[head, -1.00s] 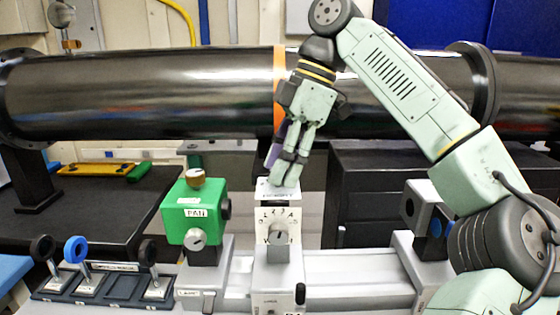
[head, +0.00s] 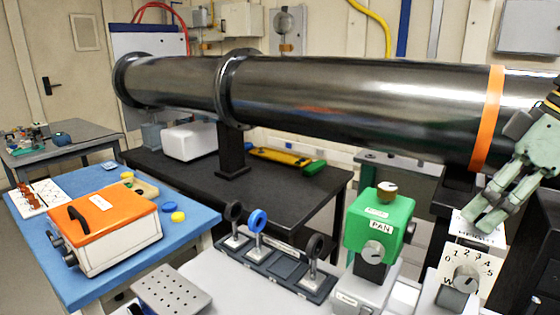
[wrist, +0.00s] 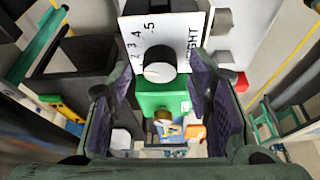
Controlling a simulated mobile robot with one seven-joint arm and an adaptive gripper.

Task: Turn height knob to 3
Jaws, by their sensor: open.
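Where the knob's pointer stands is too small to tell. My gripper (head: 482,226) is over the top of the height box in the head view. In the wrist view, its open fingers (wrist: 162,92) are spread on either side of the picture with nothing between them, apart from the knob.
A green PAN box (head: 379,222) with its own knob stands left of the height box. A rack of ring holders (head: 275,262) is further left. A long black pipe (head: 360,100) runs behind. An orange-lidded case (head: 110,212) sits on a blue-topped table.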

